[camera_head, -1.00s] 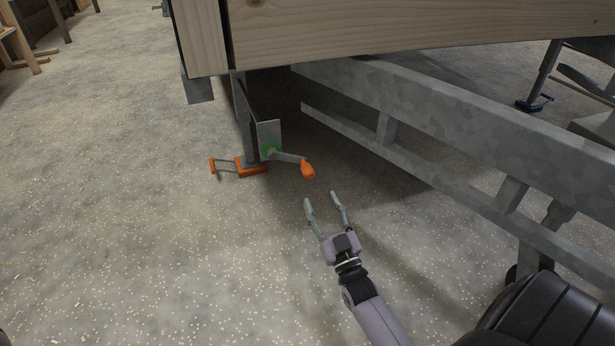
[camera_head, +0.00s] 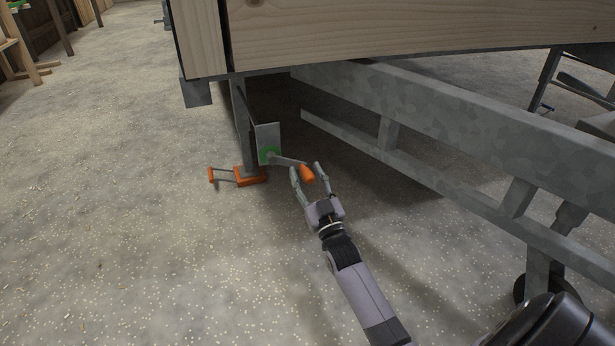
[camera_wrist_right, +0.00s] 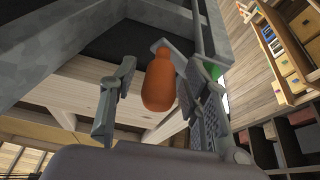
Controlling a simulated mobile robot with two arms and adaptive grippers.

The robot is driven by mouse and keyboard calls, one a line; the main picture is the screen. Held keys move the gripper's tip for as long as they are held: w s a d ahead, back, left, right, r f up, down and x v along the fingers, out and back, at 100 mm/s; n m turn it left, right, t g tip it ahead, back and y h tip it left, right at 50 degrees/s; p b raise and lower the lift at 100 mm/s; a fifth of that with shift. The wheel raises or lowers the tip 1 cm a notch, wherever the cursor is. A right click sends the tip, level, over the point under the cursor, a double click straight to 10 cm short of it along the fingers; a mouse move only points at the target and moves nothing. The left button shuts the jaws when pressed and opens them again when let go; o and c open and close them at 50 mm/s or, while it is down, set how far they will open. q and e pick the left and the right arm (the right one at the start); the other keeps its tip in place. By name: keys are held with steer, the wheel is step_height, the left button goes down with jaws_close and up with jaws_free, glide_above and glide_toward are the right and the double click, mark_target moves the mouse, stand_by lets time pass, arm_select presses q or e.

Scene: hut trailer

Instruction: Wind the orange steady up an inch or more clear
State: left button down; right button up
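The orange steady stands under the trailer's corner, with an orange foot (camera_head: 249,176) at the floor and a grey leg above it. A crank arm (camera_head: 290,161) runs from a green hub (camera_head: 268,155) to an orange crank handle (camera_head: 307,173). My right gripper (camera_head: 308,170) is open, with a finger on either side of the handle. In the right wrist view the handle (camera_wrist_right: 159,82) sits between the two spread fingers, with a gap to the left one; contact on the right side is unclear. My left gripper is not in view.
The trailer's wooden side (camera_head: 400,30) overhangs above the steady. A galvanised chassis rail (camera_head: 440,105) runs back to the right. A second orange handle (camera_head: 211,175) sticks out left of the foot. The chip-strewn floor at left is clear.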

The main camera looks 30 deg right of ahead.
jaws_close()
stand_by(0.3)
stand_by(0.3)
